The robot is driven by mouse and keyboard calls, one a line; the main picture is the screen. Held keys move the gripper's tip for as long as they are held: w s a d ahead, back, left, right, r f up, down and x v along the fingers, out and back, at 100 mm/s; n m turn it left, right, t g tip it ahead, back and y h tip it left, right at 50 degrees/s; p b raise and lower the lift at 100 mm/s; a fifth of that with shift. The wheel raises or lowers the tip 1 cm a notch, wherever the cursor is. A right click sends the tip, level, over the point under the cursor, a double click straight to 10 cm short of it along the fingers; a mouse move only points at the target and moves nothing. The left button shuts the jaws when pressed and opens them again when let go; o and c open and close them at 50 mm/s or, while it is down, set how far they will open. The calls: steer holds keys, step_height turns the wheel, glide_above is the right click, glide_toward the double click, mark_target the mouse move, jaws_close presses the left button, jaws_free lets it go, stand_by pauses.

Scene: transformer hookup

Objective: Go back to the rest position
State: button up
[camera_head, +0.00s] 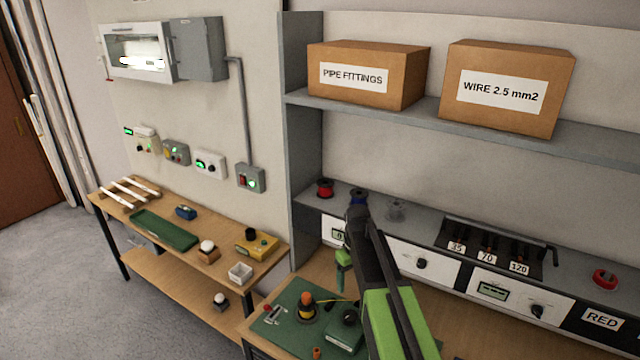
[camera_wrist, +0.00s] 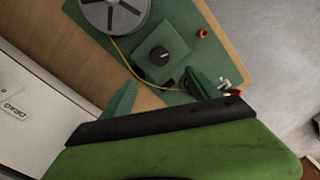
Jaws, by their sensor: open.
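My arm reaches from the lower middle of the head view towards the back of the workbench. My gripper (camera_head: 343,258) hangs down at its end, above the bench behind the green mat (camera_head: 278,322). In the wrist view my gripper's (camera_wrist: 158,95) two green fingers stand apart with nothing between them. A green box with a black knob (camera_wrist: 160,52) lies beyond the fingertips; it also shows in the head view (camera_head: 344,332). A yellow wire (camera_wrist: 125,62) runs over the mat beside it. A round grey disc (camera_wrist: 113,12) is at the wrist view's top edge.
A spool with an orange top (camera_head: 306,304) stands on the mat. The instrument row with a fuse rack (camera_head: 495,248) is behind and right. Cardboard boxes (camera_head: 365,75) sit on the grey shelf (camera_head: 400,113) above. A side table (camera_head: 165,236) with small parts stands left.

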steer(key=f+b, duration=0.2)
steer(key=s+f+b, duration=0.1)
steer(key=f+b, duration=0.1)
steer(key=f, duration=0.1)
steer(key=s+f+b, duration=0.1)
steer(key=f+b, duration=0.2)
steer(key=shift+d, duration=0.1)
steer(key=s+f+b, duration=0.3)
steer(key=f, duration=0.1)
steer(key=shift+s+b, duration=0.3)
steer(key=shift+b, duration=0.1)
steer(key=s+f+m+b, duration=0.2)
steer(key=s+m+b, duration=0.1)
steer(key=s, duration=0.5)
steer(key=shift+s+d+f+m, duration=0.15)
steer(key=shift+s+f+m, duration=0.25)
steer(key=shift+m, duration=0.5)
